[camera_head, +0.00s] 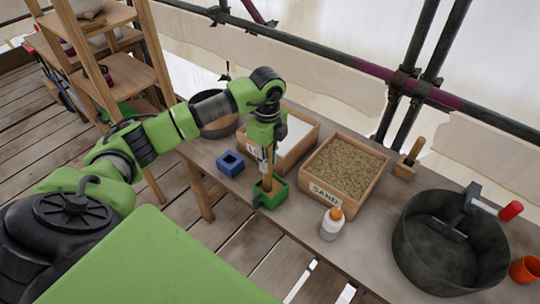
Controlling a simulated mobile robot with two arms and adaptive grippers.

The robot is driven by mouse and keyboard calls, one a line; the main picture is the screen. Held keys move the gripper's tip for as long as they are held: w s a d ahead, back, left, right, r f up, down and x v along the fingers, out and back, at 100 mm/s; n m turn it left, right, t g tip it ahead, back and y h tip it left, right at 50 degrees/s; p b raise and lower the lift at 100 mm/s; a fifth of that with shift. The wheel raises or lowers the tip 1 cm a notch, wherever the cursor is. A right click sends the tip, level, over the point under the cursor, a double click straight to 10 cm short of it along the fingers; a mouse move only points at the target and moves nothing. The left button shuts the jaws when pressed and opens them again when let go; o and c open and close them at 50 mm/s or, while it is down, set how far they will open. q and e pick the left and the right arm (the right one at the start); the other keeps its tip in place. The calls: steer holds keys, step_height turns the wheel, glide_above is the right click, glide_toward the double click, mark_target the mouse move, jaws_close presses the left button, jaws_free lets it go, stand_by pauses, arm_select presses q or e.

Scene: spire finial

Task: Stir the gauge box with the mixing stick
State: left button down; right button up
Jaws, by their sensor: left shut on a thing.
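The gauge box, which I take to be the small green open-topped box (268,198), sits near the front edge of the wooden bench. My left gripper (267,160) points down above it and is shut on the wooden mixing stick (268,182). The stick stands about upright, with its lower end inside the green box. The stick's tip and the box's contents are hidden. My right gripper is not in view.
A blue box (230,163) stands left of the green one. A sand box (345,170), a white bottle (332,223), a brush (409,160), a dark bucket (440,262) and an orange cup (525,269) stand to the right. Scaffold poles run behind the bench.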

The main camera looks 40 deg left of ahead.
arm_select(q)
steer(key=shift+s+d, duration=0.15)
steer(key=shift+d, duration=0.5)
steer(key=shift+w+a, duration=0.6)
steer(key=shift+a, duration=0.3)
steer(key=shift+r+p, duration=3.9)
steer(key=shift+r, duration=1.65)
steer(key=shift+f, duration=0.1)
